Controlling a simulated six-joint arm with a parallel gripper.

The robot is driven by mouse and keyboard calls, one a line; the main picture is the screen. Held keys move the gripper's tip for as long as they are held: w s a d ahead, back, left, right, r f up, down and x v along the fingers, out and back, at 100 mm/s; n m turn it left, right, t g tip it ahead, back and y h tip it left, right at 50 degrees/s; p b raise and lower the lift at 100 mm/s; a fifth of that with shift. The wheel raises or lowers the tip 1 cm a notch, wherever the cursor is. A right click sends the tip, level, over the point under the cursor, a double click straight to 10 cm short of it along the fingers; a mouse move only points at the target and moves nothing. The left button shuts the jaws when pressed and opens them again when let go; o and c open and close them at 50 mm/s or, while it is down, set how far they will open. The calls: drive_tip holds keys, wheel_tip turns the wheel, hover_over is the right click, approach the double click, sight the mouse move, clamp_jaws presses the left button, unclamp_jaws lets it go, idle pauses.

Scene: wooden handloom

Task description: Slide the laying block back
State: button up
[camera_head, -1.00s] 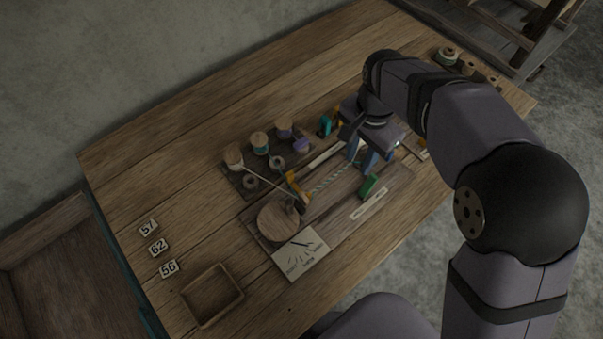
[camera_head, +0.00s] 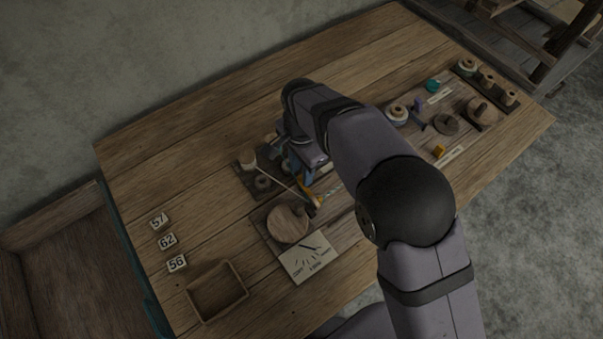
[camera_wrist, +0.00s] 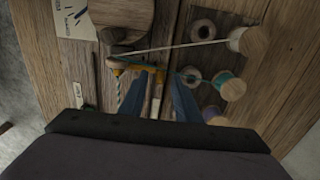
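My gripper (camera_wrist: 160,76) has two blue fingers spread on either side of a narrow wooden rail (camera_wrist: 156,98) in the wrist view. A yellow-orange block (camera_wrist: 150,70), which I take for the laying block, sits at the rail's end by the fingertips. Part of it shows between them, with no clear grip. In the head view the yellow block (camera_head: 311,191) is beside the round wooden disc (camera_head: 287,225), and my gripper (camera_head: 305,175) is just above it, largely hidden by my arm. A twisted cord (camera_wrist: 118,88) runs from the block's left side.
A thread (camera_wrist: 190,46) stretches from the block to a spool (camera_wrist: 248,41). More spools (camera_wrist: 232,87) stand on the dark rack close to the right finger. A printed card (camera_head: 309,256), a tray (camera_head: 217,291) and number tiles (camera_head: 167,241) lie left, with bare tabletop behind them.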

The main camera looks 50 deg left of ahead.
drive_tip(key=shift+f+p, duration=0.3)
drive_tip(key=shift+f, duration=1.4)
drive_tip(key=shift+c, duration=0.3)
clamp_jaws()
drive_tip(key=w, duration=0.7)
drive_tip(key=shift+w, duration=0.25)
drive_tip(key=shift+o, duration=0.3)
unclamp_jaws()
drive_tip(key=shift+w, duration=0.1)
drive_tip(key=shift+r, duration=0.1)
